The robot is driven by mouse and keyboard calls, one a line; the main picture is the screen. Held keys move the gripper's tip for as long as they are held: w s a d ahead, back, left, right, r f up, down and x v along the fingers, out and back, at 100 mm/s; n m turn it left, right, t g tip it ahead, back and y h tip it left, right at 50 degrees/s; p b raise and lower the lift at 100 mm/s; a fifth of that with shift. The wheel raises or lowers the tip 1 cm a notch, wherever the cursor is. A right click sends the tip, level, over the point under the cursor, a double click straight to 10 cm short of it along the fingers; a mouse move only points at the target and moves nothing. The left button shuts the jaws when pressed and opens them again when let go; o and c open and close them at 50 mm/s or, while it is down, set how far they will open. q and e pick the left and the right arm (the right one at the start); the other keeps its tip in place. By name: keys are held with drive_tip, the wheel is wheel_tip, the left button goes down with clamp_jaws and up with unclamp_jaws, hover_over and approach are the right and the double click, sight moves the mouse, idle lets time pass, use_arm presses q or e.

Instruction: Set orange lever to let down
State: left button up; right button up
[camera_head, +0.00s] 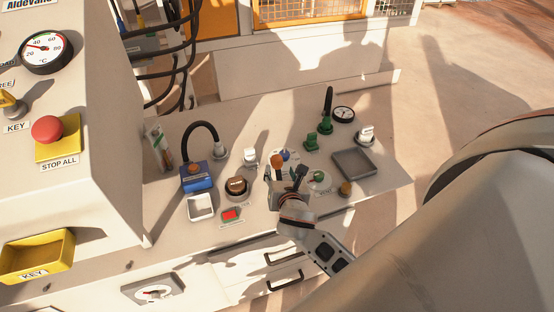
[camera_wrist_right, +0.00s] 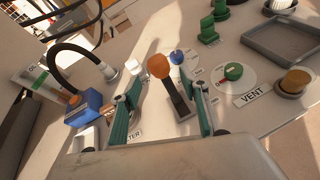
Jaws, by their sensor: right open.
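The orange lever (camera_head: 277,161) stands on the bench panel, with an orange knob on a dark stem. In the right wrist view its knob (camera_wrist_right: 159,66) shows between my fingers, its stem leaning down to the right. My right gripper (camera_head: 287,183) is open at the lever. Its two green-padded fingers (camera_wrist_right: 163,90) lie on either side of the stem, the right finger closer to it. I cannot tell whether they touch it. The lever's base and most of its label plate are hidden by the gripper. My left gripper is not in view.
Close by are a blue knob (camera_head: 284,154), a green VENT dial (camera_wrist_right: 233,72), a brown round knob (camera_head: 237,186) and a white switch (camera_head: 249,157). A grey tray (camera_head: 372,174) sits right. A blue box (camera_head: 197,183) with a black hose stands left.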

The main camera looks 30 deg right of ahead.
sight(278, 163)
drive_tip(key=shift+w+r+n, duration=0.2)
drive_tip(key=shift+w+n, duration=0.1)
drive_tip(key=shift+w+d+f, duration=0.1)
drive_tip(key=shift+w, duration=0.15)
drive_tip(key=shift+b+x, duration=0.4)
drive_tip(key=shift+x, duration=3.15)
drive_tip(key=shift+d, duration=0.1)
clamp_jaws()
